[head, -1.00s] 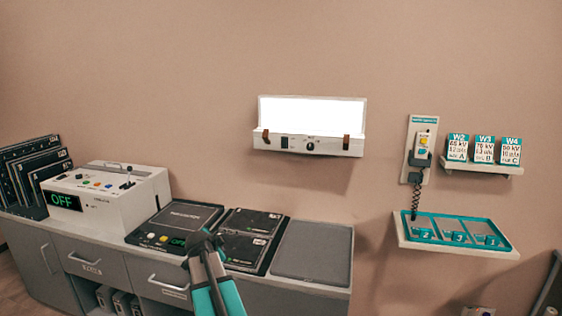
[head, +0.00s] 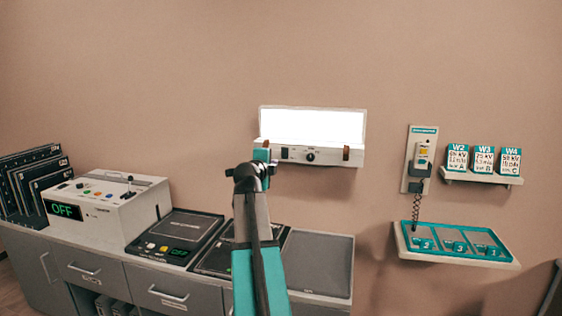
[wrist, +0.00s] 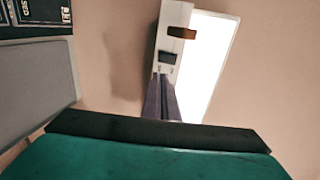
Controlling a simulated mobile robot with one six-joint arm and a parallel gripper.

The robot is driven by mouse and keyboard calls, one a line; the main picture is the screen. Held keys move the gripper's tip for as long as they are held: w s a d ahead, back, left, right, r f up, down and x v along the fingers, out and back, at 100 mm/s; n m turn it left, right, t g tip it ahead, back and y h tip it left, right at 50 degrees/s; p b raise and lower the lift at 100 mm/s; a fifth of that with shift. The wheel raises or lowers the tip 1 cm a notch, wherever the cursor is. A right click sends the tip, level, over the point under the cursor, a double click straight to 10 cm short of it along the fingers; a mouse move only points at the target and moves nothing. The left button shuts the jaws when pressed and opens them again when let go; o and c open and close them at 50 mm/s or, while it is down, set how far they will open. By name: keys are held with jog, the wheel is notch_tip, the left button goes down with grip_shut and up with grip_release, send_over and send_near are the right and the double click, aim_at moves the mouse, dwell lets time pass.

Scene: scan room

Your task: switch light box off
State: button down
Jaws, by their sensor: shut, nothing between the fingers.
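The light box (head: 274,144) is on the wall, its white panel (head: 312,125) glowing brightly. Its front strip has a black switch (head: 285,153), a round knob (head: 310,157) and a brown latch (head: 347,153) at the right. My gripper (head: 263,155) is in front of the strip's left end and hides the left latch in the head view. In the wrist view my gripper (wrist: 162,82) is shut and empty, its fingertips close to the black switch (wrist: 168,57). I cannot tell whether they touch the box. A brown latch (wrist: 182,32) shows beyond the switch.
Below stands a grey cabinet with a white control console (head: 110,205) reading OFF and black panels on top. A handset (head: 422,157), a card shelf (head: 480,178) and a teal tray (head: 405,240) are on the wall to the right. The wall around the box is clear.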

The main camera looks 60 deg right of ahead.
aim_at(284, 158)
jog(key=shift+d, duration=0.15)
jog(key=shift+p+x, duration=2.2)
jog(key=shift+x, duration=4.55)
jog(key=shift+d, duration=0.15)
jog(key=shift+w+d+f+h+b, duration=0.2)
jog(key=shift+f+h+b, duration=0.15)
jog(key=shift+b, duration=1.8)
jog(key=shift+r, duration=0.2)
jog(key=shift+a, duration=0.1)
